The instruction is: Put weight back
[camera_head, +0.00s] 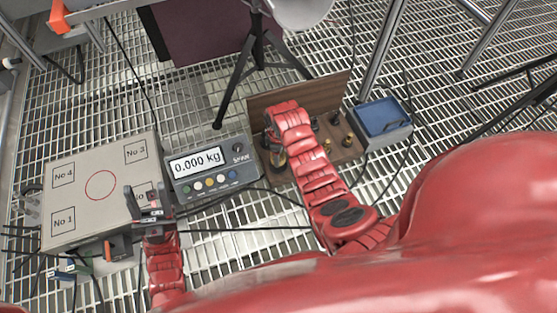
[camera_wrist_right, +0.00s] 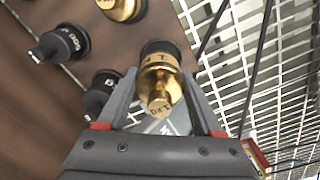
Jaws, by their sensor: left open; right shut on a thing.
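A brass weight (camera_wrist_right: 160,80) marked 1 KG sits between the fingers of my right gripper (camera_wrist_right: 160,70), which is shut on it. In the head view this gripper (camera_head: 275,150) is at the left end of the wooden weight stand (camera_head: 300,98), and my arm hides part of the stand. A dark round part shows beyond the weight; I cannot tell whether the weight touches the stand. Other brass weights (camera_head: 349,141) and black weights (camera_head: 335,118) stand on it. My left gripper (camera_head: 146,197) is open and empty, over the right front corner of the scale plate (camera_head: 85,165).
The scale display (camera_head: 197,162) reads 0.000 kg. A blue-topped box (camera_head: 383,117) lies right of the stand. A black tripod (camera_head: 258,60) stands behind. Cables run across the grated floor. In the wrist view black weights (camera_wrist_right: 60,43) stand left of my fingers.

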